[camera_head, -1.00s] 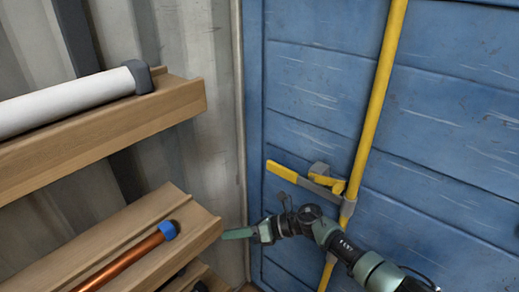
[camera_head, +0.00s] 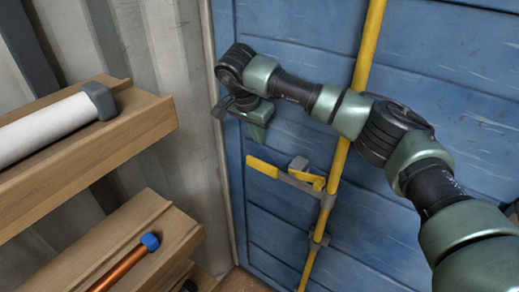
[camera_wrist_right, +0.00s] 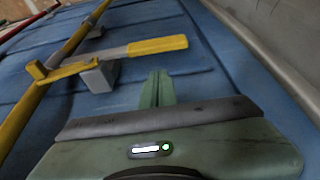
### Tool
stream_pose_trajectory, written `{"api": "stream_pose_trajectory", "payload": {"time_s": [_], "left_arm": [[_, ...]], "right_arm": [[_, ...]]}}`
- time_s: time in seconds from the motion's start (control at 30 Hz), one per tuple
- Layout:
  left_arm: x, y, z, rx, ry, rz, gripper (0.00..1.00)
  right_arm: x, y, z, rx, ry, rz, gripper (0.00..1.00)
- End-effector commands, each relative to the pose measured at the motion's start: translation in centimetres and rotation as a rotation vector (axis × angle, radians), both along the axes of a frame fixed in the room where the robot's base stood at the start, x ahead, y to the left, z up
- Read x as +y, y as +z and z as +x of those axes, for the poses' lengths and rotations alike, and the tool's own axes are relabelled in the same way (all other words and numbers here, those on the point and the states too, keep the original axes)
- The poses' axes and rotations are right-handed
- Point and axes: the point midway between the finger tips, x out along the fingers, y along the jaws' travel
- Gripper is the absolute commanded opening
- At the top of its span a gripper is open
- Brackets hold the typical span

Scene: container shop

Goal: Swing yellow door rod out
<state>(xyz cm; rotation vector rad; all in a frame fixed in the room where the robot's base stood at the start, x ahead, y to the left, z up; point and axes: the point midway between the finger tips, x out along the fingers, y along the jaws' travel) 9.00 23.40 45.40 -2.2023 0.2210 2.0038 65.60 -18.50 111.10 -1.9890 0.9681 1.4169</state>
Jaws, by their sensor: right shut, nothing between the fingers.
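The yellow door rod (camera_head: 343,150) runs up the blue door (camera_head: 290,70). Its lever, with a yellow grip (camera_head: 262,167), points left and lies close along the door beside a grey bracket (camera_head: 298,164). My right gripper (camera_head: 256,133) points down just above the yellow grip, its fingers shut and empty. In the right wrist view, the shut green fingers (camera_wrist_right: 157,88) are beside the yellow grip (camera_wrist_right: 158,45), with a visible gap. The rod (camera_wrist_right: 22,112) also shows there. My right arm hides part of the rod in the head view. My left gripper is not in view.
Wooden shelves (camera_head: 140,125) stand at the left, holding a white tube (camera_head: 45,128) and a copper-coloured rod (camera_head: 122,268) with a blue end. A corrugated wall (camera_head: 165,60) meets the door at its left edge. The door face below the lever is clear.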

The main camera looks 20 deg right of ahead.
Motion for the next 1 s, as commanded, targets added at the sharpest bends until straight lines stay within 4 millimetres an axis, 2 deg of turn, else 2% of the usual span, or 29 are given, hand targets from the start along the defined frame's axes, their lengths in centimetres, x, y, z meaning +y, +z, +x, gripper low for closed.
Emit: {"api": "stream_pose_trajectory", "payload": {"time_s": [0.3,0.47,0.8,1.0], "left_arm": [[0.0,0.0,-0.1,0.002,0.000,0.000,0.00],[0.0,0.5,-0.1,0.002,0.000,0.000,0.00],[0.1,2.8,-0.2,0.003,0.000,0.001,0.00],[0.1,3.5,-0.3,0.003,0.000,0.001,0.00]], "right_arm": [[-0.1,0.1,0.0,-0.002,0.001,-0.006,0.00],[-0.4,-0.6,0.2,0.002,-0.001,-0.005,0.00],[-1.9,-6.1,1.3,0.004,-0.002,-0.004,0.00],[-2.5,-8.6,1.9,0.001,-0.002,-0.003,0.00]]}}
